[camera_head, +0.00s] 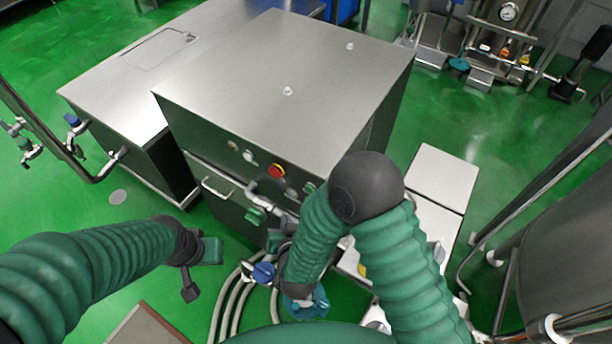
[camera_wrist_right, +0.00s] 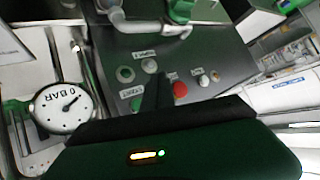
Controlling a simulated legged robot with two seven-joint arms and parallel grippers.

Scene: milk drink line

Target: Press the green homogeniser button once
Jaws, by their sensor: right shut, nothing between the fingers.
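The homogeniser's dark front panel shows several round controls. The green button (camera_head: 309,188) shows at the panel's right end, close to my right arm. In the right wrist view the green button (camera_wrist_right: 136,103) appears beside a START label, near my dark fingers. My right gripper (camera_wrist_right: 151,92) is shut and empty, pointing toward the panel. It partly covers the panel, and I cannot tell whether it touches.
A red stop button (camera_head: 277,170) sits left of the green one; it also shows in the wrist view (camera_wrist_right: 180,90). A pipe with a green-handled valve (camera_head: 256,215) is below the panel. A BAR gauge (camera_wrist_right: 64,107) stands close by. Hoses (camera_head: 229,304) lie on the floor.

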